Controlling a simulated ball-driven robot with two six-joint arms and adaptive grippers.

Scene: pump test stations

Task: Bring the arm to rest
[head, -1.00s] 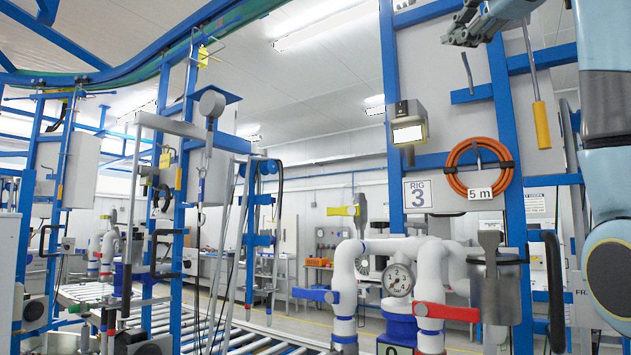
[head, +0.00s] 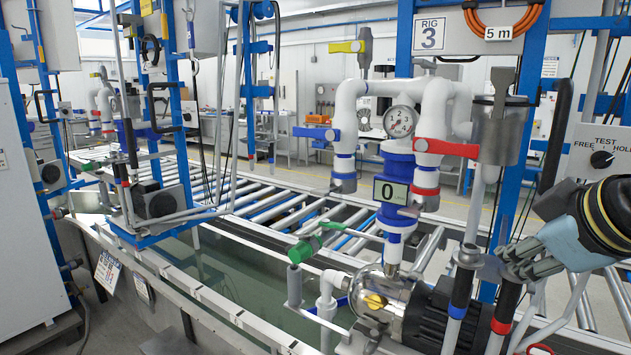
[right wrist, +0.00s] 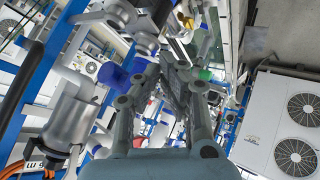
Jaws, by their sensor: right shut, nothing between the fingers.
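My right gripper (head: 508,258) is at the lower right of the head view, at the end of my right arm. Its grey fingers are shut with nothing between them. They appear in front of the pump stand's pipes; whether they touch cannot be told. The right wrist view shows the gripper (right wrist: 172,75) from behind, its fingers close together and empty. My left gripper is not in view.
White pipes (head: 345,110) with a gauge (head: 401,121) and a red lever (head: 446,148) stand left. A water tank (head: 215,262) and rollers (head: 275,205) lie beyond.

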